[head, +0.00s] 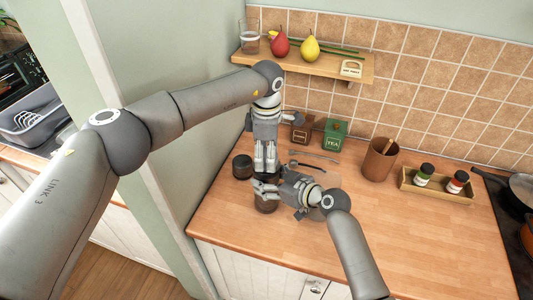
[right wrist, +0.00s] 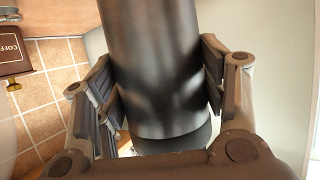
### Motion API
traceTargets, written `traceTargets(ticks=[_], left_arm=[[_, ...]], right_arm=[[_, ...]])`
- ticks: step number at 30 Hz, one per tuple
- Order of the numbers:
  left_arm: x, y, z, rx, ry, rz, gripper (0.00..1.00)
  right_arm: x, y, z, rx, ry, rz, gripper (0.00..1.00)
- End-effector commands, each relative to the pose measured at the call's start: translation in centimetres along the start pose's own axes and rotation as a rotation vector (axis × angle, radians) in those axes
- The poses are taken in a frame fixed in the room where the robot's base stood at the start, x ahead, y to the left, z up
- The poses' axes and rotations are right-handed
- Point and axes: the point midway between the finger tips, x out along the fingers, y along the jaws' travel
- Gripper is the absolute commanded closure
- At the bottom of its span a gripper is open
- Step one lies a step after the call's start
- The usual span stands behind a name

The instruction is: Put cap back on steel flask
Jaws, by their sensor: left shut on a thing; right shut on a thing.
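The steel flask shows large in the right wrist view (right wrist: 155,75) as a dark grey, shiny cylinder with a darker band at one end. My right gripper (head: 263,191) is shut on it, with finger pads on both sides. In the head view the flask (head: 265,205) shows only in part, below my right gripper's fingers. My left gripper (head: 266,165) points down just above and behind the right one, its fingers close together. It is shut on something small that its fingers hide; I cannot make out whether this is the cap.
A dark round container (head: 242,167) stands just left of the grippers. Behind are a brown coffee tin (head: 302,130) and a green tea tin (head: 334,135). A brown pot (head: 380,160) and a wooden tray (head: 436,190) stand right. The front right worktop is clear.

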Motion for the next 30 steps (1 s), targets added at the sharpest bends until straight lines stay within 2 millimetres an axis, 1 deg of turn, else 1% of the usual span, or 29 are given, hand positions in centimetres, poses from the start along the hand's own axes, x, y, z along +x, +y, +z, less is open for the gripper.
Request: traceTargets(ticks=[4,5,9,20,23,30], left_arm=[[-0.1,0.1,0.0,-0.012,0.0,0.004,0.73],[-0.1,0.1,0.0,-0.013,0.0,0.004,0.41],[-0.1,0.1,0.0,-0.014,0.0,0.003,0.23],[-0.2,0.1,0.0,-0.015,0.0,0.002,0.23],[-0.9,0.1,0.0,-0.015,-0.001,0.003,0.23],[-4.0,0.1,0.0,-0.015,0.0,0.003,0.23]], right_arm=[[0.0,-0.1,0.0,-0.001,-0.001,-0.003,1.0],[0.0,-0.1,0.0,-0.001,-0.001,-0.003,1.0],[0.0,-0.1,0.0,-0.001,-0.001,-0.003,1.0],[0.0,-0.1,0.0,0.0,-0.001,-0.002,1.0],[0.0,-0.1,0.0,0.0,-0.001,-0.002,1.0],[0.0,-0.1,0.1,0.0,-0.001,-0.002,1.0]])
